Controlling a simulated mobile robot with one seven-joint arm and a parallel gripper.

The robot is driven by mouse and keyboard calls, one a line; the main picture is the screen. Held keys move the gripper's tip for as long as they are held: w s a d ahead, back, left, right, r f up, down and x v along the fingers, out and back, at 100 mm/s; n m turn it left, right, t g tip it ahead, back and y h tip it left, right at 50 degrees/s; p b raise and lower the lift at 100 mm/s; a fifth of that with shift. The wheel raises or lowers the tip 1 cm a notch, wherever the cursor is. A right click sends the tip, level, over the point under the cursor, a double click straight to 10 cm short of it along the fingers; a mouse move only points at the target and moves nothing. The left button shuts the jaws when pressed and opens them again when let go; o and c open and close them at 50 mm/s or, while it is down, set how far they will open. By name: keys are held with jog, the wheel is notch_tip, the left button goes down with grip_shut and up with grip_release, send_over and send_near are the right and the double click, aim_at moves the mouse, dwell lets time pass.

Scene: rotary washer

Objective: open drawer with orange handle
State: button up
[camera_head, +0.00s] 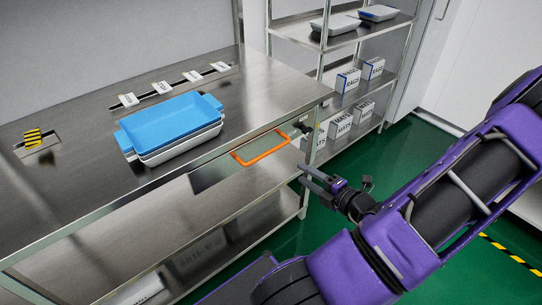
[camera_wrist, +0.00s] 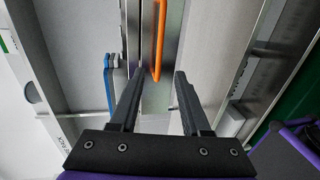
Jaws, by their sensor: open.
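The orange handle (camera_head: 260,150) is a long bar on the front of a metal drawer (camera_head: 215,170) under the steel tabletop. The drawer appears closed, with its front near the table's edge. In the wrist view the orange handle (camera_wrist: 158,40) runs lengthwise beyond the fingertips, roughly between the two fingers. My gripper (camera_head: 308,176) is to the right of and below the handle in the head view, apart from it. In the wrist view my gripper (camera_wrist: 158,78) has its two dark fingers spread with nothing between them.
Stacked blue and white trays (camera_head: 172,125) sit on the steel table (camera_head: 80,185). A yellow-black striped block (camera_head: 33,137) is at the left. A shelf rack (camera_head: 345,45) with boxes stands behind. A lower shelf (camera_head: 210,225) runs under the table. Green floor (camera_head: 400,145) is open at right.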

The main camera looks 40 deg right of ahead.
aim_at(269, 153)
jog(key=b+x, duration=0.3)
jog(key=x, duration=1.3)
jog(key=shift+w, duration=0.4)
jog(key=shift+c, duration=0.2)
grip_shut()
dwell(0.3)
